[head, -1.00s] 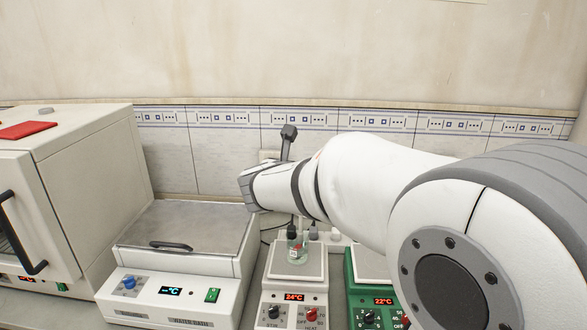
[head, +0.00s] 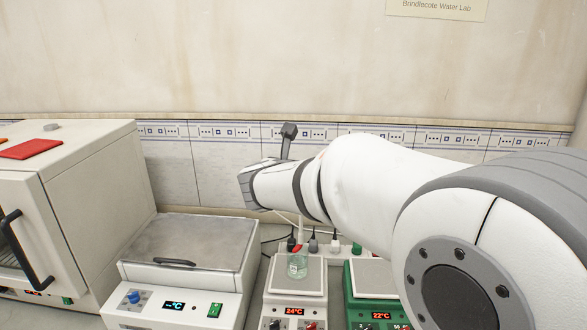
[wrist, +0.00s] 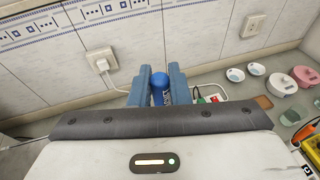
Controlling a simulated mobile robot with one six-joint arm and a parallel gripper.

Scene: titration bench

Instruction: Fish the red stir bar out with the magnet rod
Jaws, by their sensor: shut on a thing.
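In the wrist view my gripper (wrist: 160,70) is shut on the blue handle of the magnet rod (wrist: 158,90). In the head view my arm hides the fingers; a thin pale length of the rod (head: 300,228) shows below the arm. The small red stir bar (head: 297,248) appears to be at the rod's lower end, at or just above the rim of the glass beaker (head: 297,266). Whether they touch is too small to tell. The beaker holds clear liquid and stands upright on the white stirrer hotplate (head: 307,285).
A green stirrer hotplate (head: 355,300) stands right of the white one. A water bath (head: 190,245) and an oven (head: 90,190) stand to the left. Plugs and cables run along the wall. The wrist view shows small dishes (wrist: 235,75) and jars (wrist: 283,83) at right.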

